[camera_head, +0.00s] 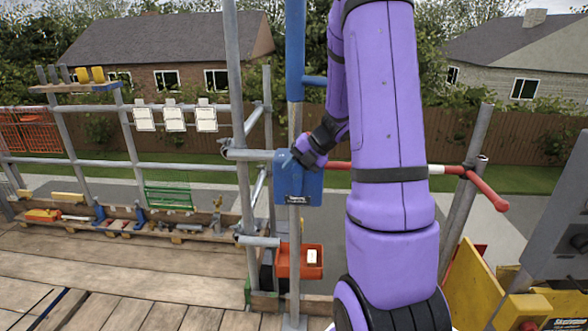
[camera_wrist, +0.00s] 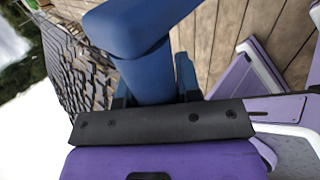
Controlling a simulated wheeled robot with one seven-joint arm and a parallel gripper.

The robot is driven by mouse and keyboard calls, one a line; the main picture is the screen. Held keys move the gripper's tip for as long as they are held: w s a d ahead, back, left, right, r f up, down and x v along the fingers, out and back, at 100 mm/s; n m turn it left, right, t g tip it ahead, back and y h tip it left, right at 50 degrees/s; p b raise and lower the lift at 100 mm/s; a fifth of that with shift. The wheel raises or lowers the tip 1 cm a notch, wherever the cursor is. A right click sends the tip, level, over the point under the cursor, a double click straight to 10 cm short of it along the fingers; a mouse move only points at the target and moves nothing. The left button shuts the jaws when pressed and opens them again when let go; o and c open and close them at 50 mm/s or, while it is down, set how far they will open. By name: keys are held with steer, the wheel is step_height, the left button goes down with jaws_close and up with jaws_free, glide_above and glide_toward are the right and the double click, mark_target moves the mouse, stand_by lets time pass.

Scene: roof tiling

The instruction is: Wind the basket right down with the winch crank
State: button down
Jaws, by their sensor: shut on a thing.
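The blue winch box (camera_head: 298,188) is fixed to an upright pole in the middle of the head view. My gripper (camera_head: 306,156) is at the top of this box, and the arm reaches down to it from the upper right. In the wrist view, my gripper (camera_wrist: 157,92) is shut on a thick blue grip, which I take for the winch crank (camera_wrist: 148,72). The crank is mostly hidden in the head view. An orange-red basket (camera_head: 285,262) with a white card in it shows below the winch, beside the pole. I cannot tell whether it hangs or rests.
Scaffold poles (camera_head: 239,100) stand left of the winch. A red-and-white rail (camera_head: 440,169) runs to the right behind my arm. A yellow machine part (camera_head: 472,285) stands at lower right. The front planks are clear.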

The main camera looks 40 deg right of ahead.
steer(key=c, duration=0.8)
jaws_free()
steer(key=shift+f, duration=0.15)
steer(key=v, duration=1.1)
steer(key=s+a+r+n+g+h, duration=0.1)
steer(key=s+a+r+n, duration=0.25)
steer(key=a+n, duration=0.7)
steer(key=s+a+r+n+g, duration=0.2)
steer(key=a+r+n, duration=0.2)
steer(key=a+n, duration=0.65)
steer(key=s+a+r+n+t+h, duration=0.1)
steer(key=s+n, duration=0.4)
steer(key=n, duration=0.7)
steer(key=s+a+r+n+h, duration=0.1)
steer(key=s+a+n+h, duration=0.2)
steer(key=n, duration=1)
steer(key=s+a, duration=0.2)
steer(key=a, duration=0.1)
steer(key=shift+s+a+r+t, duration=0.2)
steer(key=shift+s+r+t, duration=0.05)
steer(key=shift+r+t, duration=0.15)
